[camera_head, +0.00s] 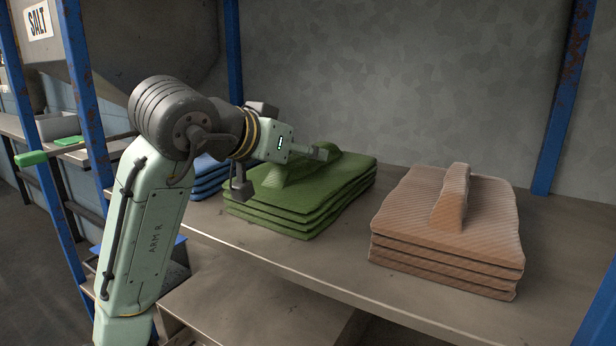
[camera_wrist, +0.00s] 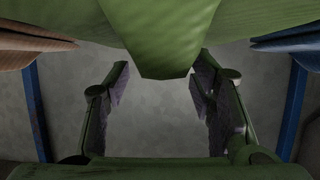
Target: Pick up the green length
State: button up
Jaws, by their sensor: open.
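The green length (camera_head: 345,192) is a folded stack of green cloth on the shelf, with a raised ridge along its top. My gripper (camera_head: 314,153) is above the stack, close to the ridge, and hides part of it in the head view. In the wrist view my gripper (camera_wrist: 163,78) is open, with its two fingers spread apart. The green ridge (camera_wrist: 165,40) comes down from the top of that view, its end in the gap between the fingertips. I cannot tell whether a finger touches it.
A brown folded stack (camera_head: 440,245) with its own ridge lies to the right on the shelf (camera_head: 300,262). A blue stack (camera_head: 207,178) is at the left, partly behind my arm. Blue posts (camera_head: 563,95) frame the shelf. A grey wall (camera_head: 400,80) stands behind.

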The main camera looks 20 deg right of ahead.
jog(key=shift+x, duration=0.85)
grip_shut()
dwell(0.5)
